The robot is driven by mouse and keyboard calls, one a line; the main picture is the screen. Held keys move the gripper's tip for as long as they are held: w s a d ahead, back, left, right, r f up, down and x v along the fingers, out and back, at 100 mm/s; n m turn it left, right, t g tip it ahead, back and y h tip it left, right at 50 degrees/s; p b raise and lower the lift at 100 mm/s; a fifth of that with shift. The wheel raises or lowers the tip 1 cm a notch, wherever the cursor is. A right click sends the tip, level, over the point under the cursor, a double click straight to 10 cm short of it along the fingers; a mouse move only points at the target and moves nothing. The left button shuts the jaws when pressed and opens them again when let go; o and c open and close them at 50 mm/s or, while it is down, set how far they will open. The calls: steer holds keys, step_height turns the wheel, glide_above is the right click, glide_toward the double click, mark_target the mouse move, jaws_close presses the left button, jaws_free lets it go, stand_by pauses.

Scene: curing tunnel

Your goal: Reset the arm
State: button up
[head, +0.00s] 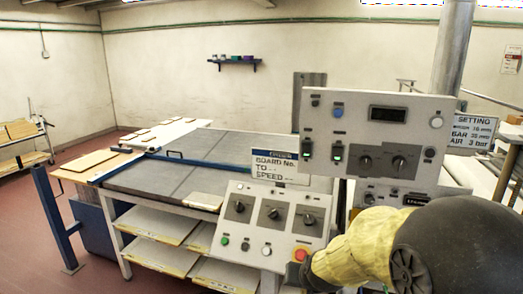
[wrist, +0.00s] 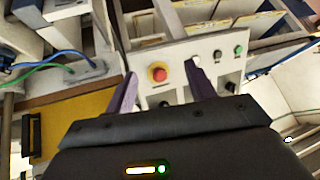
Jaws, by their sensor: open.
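My gripper (wrist: 162,88) shows in the wrist view with its two purple fingers apart and nothing between them but the panel behind. A red emergency button on a yellow ring (wrist: 158,74) is beyond the fingers, in the gap toward the left finger. A white button (wrist: 195,61) is by the tip of the right finger. In the head view my arm fills the lower right and hides my gripper. The red button (head: 300,255) shows there at the edge of the yellow part of my arm. I cannot tell whether the fingers touch the panel.
A sloped control panel (head: 238,207) with knobs and buttons stands before me, with an upright panel (head: 413,132) behind it. A grey-topped table (head: 150,178) with shelves is at left. Blue and green cables (wrist: 45,67) run at the left in the wrist view. Red floor (head: 30,240) is open at far left.

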steer(key=s+d+f+g, duration=0.2)
steer(key=s, duration=0.5)
steer(key=s+d+f+n+g+h, duration=0.1)
steer(key=s+d+f+g, duration=0.1)
steer(key=s, duration=0.6)
steer(key=shift+d+n+g, duration=0.3)
steer(key=shift+d+g, duration=0.1)
steer(key=shift+d, duration=0.1)
